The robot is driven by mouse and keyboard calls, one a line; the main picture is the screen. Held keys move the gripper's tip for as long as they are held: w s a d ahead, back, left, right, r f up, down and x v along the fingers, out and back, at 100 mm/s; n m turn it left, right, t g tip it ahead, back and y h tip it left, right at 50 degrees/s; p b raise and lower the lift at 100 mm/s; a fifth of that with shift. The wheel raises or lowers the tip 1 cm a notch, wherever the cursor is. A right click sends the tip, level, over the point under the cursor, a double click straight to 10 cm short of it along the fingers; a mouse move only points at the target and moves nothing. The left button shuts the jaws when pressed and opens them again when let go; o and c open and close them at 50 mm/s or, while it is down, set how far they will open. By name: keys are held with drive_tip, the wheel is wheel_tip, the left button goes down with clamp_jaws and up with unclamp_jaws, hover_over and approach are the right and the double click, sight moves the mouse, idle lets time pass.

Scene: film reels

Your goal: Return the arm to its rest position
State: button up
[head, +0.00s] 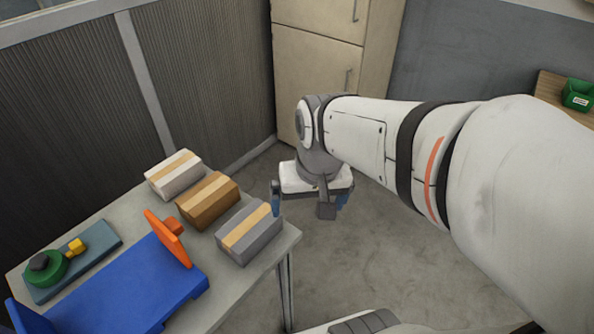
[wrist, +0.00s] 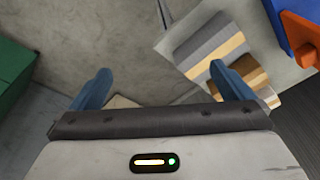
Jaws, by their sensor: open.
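My arm reaches in from the right in the head view, and my gripper (head: 308,201) hangs beyond the right end of the table, above the floor. Its two blue fingers are spread apart with nothing between them. In the wrist view my gripper (wrist: 160,88) shows the same wide gap, with floor and a bit of the table region behind it. The grey box (head: 249,231) on the table's right corner is the thing closest to the left finger in the head view. The grey box also shows in the wrist view (wrist: 205,40).
The table (head: 262,277) holds a brown box (head: 207,200), a white box (head: 173,174), a blue stand (head: 130,290) with an orange piece (head: 168,238), and a slate board (head: 98,244) with a green reel (head: 45,268). A beige cabinet (head: 315,70) stands behind. Grey floor (head: 390,270) is clear.

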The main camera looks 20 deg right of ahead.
drive_tip(key=shift+s+d+r+n+t, duration=0.1)
drive_tip(key=shift+s+d+n+t, duration=0.1)
drive_tip(key=shift+s+n, duration=0.2)
drive_tip(key=shift+s+d+n+t, duration=0.15)
drive_tip(key=shift+s+n, duration=0.15)
drive_tip(key=shift+s, duration=0.2)
idle(0.8)
